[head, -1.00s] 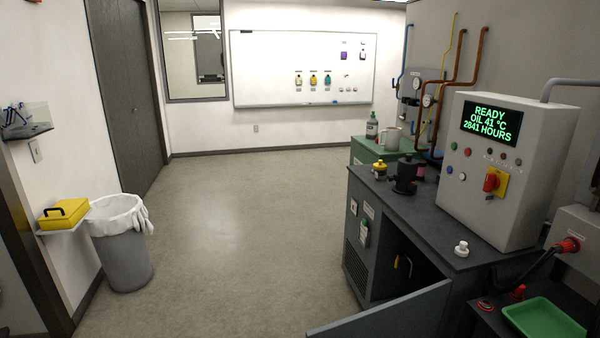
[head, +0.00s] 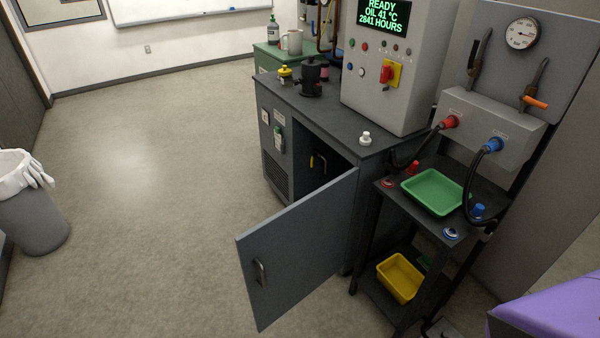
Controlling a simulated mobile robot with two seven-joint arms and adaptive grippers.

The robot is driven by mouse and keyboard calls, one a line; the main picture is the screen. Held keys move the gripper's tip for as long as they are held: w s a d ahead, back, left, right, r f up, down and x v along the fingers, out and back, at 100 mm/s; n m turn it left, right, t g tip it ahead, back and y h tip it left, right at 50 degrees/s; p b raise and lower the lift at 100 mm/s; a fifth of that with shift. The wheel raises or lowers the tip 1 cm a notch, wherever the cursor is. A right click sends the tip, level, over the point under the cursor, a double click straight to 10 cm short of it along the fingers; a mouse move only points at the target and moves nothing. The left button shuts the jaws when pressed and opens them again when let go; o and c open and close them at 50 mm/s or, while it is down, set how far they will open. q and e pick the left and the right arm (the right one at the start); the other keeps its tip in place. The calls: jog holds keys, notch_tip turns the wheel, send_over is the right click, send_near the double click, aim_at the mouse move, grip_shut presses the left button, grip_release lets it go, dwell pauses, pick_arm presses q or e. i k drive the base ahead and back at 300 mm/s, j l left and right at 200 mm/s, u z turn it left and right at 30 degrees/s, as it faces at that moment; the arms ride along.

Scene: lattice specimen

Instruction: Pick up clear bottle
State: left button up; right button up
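A bottle (head: 273,32) with a dark cap and a pale label stands upright on the green cabinet (head: 266,57) at the back of the head view. It is small there, and I cannot tell for sure whether it is clear. A grey mug (head: 293,43) stands just right of it. Neither of my grippers shows in the head view.
The dark bench (head: 325,115) carries a yellow-capped container (head: 285,75), a black pot (head: 312,77) and the control box (head: 390,75). Its open door (head: 300,245) juts into the floor.

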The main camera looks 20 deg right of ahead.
aim_at(286, 79)
jog(key=z, duration=5.25)
jog(key=k+j+z, duration=0.1)
jog(key=k, duration=0.9)
jog(key=k+l, duration=0.1)
jog(key=k, duration=0.95)
jog(key=k+z, duration=0.55)
jog(key=z, duration=0.15)
jog(key=k+l+z, duration=0.15)
jog(key=z, duration=0.15)
jog(key=k, duration=0.1)
